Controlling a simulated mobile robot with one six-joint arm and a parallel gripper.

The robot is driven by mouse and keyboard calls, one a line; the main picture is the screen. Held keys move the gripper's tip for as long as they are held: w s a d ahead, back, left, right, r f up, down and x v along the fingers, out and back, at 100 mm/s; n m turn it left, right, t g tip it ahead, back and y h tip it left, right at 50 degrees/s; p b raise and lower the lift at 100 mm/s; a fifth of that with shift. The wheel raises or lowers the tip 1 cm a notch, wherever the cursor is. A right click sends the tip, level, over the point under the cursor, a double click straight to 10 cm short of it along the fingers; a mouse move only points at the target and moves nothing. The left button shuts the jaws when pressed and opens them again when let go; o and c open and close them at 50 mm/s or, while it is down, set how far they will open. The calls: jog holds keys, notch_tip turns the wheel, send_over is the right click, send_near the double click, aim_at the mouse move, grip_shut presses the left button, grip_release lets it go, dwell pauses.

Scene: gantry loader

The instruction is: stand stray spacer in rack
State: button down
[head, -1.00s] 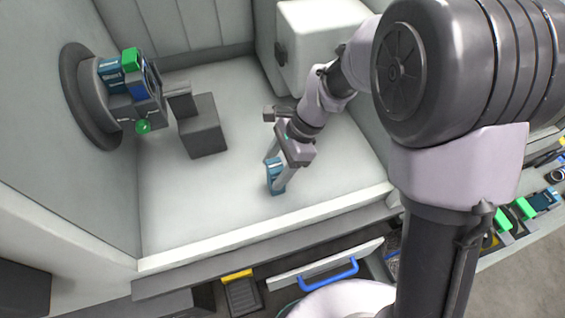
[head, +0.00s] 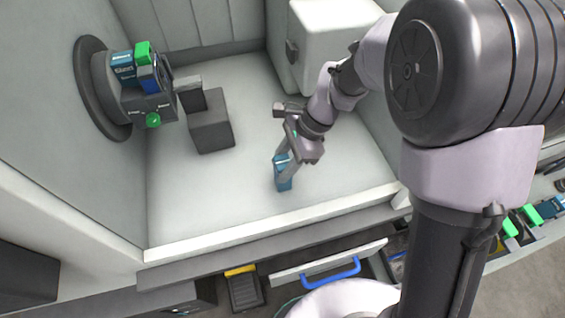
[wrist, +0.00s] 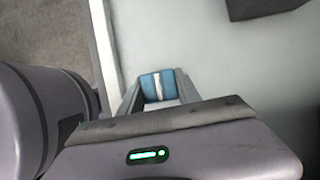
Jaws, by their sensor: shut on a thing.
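The stray spacer looks like a small blue block (head: 283,183) at the front of the white machine floor. My gripper (head: 283,160) reaches down from the upper right and is shut on it. In the wrist view the block (wrist: 150,87), blue with a pale stripe, sits between the two fingers. Its lower end is at or very close to the floor; I cannot tell whether it touches. Several green and blue pieces (head: 530,215) stand in a row at the right edge, partly behind my arm; this may be the rack, but its slots are not clear.
A round chuck (head: 100,88) on the left wall carries blue and green parts and a green knob (head: 152,120). A dark grey block (head: 211,130) stands beside it. A white front sill (head: 270,228) edges the floor. A white box (head: 325,45) stands at the back right.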

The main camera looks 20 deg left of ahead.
jog(key=shift+r, duration=0.1)
notch_tip(320, 180, up, 7)
jog(key=p, duration=0.6)
jog(key=shift+f, duration=0.25)
dwell(0.4)
